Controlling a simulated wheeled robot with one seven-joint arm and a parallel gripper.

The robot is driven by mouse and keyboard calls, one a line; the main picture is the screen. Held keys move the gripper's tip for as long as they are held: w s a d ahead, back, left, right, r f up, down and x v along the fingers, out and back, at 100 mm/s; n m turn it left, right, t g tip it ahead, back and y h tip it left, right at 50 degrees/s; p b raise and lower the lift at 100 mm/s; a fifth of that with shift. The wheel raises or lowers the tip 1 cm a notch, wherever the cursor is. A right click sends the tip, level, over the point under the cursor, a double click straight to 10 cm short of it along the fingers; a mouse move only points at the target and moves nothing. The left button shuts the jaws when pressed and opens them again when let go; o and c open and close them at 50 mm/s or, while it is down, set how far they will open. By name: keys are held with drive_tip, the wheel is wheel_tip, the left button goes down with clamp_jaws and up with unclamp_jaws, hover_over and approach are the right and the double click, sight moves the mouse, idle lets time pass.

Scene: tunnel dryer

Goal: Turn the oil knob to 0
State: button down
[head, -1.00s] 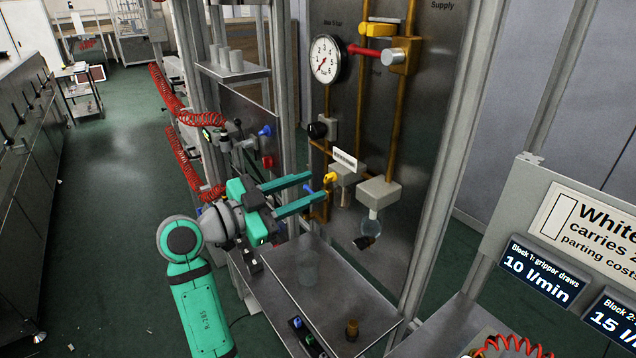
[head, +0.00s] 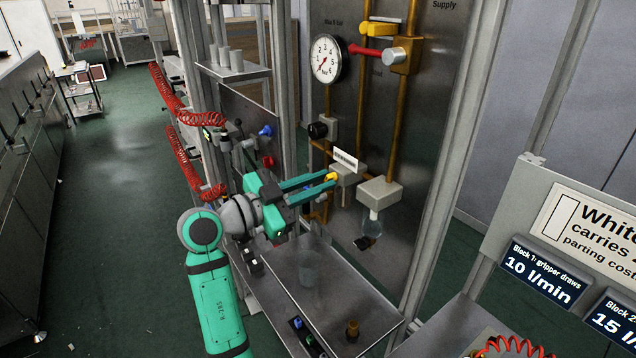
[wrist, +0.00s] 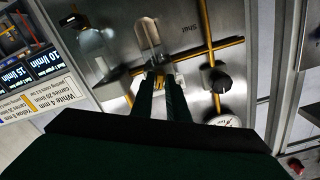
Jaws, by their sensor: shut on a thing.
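The oil knob (head: 331,176) is a small yellow knob on the front of a grey block (head: 344,174) on the steel panel. A white label strip stands just above the block. My gripper (head: 326,181) has its two long green fingers at the knob, shut on it. In the wrist view my gripper (wrist: 161,73) reaches the block from below in the picture, and its fingertips cover most of the knob. The knob's scale and pointer cannot be read.
A round gauge (head: 327,60), a black knob (head: 317,130) and a red-handled valve (head: 368,51) are on the panel above. A block with a clear bowl (head: 372,222) is close at the right. A steel shelf (head: 340,280) lies below my gripper.

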drive_tip(key=shift+w, duration=0.1)
drive_tip(key=shift+d+n, duration=0.15)
drive_tip(key=shift+n, duration=0.25)
drive_tip(key=n, duration=0.4)
drive_tip(key=shift+n, duration=0.4)
drive_tip(key=n, duration=1.7)
drive_tip(key=shift+n, duration=0.4)
drive_tip(key=c, duration=1.7)
unclamp_jaws()
drive_tip(key=shift+c, duration=0.2)
